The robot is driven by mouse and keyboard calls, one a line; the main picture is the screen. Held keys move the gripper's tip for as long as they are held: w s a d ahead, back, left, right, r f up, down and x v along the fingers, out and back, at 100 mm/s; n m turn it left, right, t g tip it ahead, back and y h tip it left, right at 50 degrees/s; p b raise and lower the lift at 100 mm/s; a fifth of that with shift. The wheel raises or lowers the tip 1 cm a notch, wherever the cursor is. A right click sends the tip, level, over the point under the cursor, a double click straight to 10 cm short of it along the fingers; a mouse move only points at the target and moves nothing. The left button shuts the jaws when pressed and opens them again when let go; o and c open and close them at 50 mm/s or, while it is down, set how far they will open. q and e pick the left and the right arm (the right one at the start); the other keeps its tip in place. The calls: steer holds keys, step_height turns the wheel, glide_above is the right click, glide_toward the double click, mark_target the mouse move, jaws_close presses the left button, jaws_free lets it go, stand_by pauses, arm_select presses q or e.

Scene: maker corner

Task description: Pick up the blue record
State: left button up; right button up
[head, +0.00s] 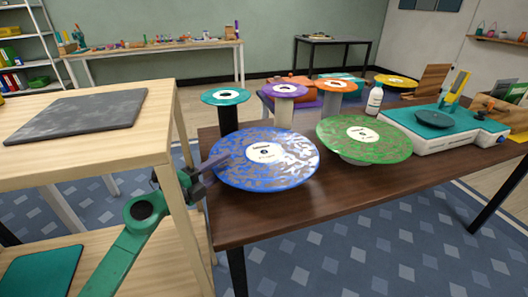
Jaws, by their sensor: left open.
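The blue record (266,159), speckled with silver and with a white centre label, lies near the left front of the dark wooden table. What holds it up is hidden beneath it. My left gripper (218,162) is at the record's left edge, with its open fingers close to the rim. I cannot tell whether the fingers touch the rim or straddle it. My right gripper is not in view.
A green record (364,140) is just right of the blue one. Smaller discs on posts, teal (225,97), purple (285,90) and orange (337,85), stand behind. A white bottle (374,100) and turntable (447,125) are further right. A light wooden shelf (95,160) is at left.

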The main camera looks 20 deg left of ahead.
arm_select(q)
steer(key=shift+x, duration=0.9)
jaws_close()
stand_by(0.7)
